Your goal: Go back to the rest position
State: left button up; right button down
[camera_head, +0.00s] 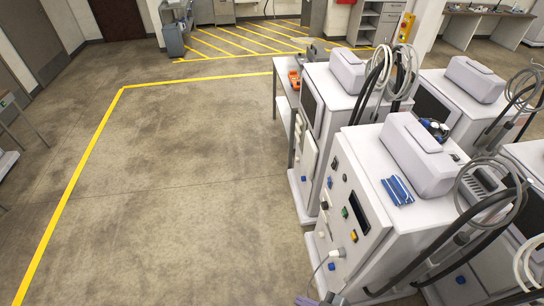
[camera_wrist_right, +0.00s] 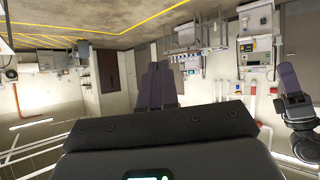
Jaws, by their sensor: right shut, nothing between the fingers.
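My right gripper (camera_head: 335,299) shows only as a small dark piece at the bottom edge of the head view, in front of the nearest dialysis machine (camera_head: 345,195). In the right wrist view, its two purple-grey fingers (camera_wrist_right: 157,86) are together with nothing between them. A dark jointed part with a purple-grey finger (camera_wrist_right: 289,80) at the right of that view looks like my left gripper; its opening cannot be made out. The left gripper does not show in the head view.
More white machines (camera_head: 330,85) with coiled hoses stand on the right. A blue pack (camera_head: 397,191) lies on the nearest one. A narrow table (camera_head: 286,85) with an orange device (camera_head: 294,79) stands behind. The floor (camera_head: 180,190) at left and centre is clear.

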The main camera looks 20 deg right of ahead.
notch_tip(320, 180, up, 4)
jog(key=d+m+h, duration=0.3)
jog(key=m+h, duration=0.2)
jog(key=m, duration=0.1)
jog(key=s+d+f+m+g+h, duration=0.1)
jog(key=s+d+f+g+h, duration=0.1)
jog(key=s+d+g, duration=0.2)
jog(key=shift+s+d+m+g+h, duration=0.35)
jog(key=shift+s+g, duration=0.25)
jog(key=shift+s, duration=0.65)
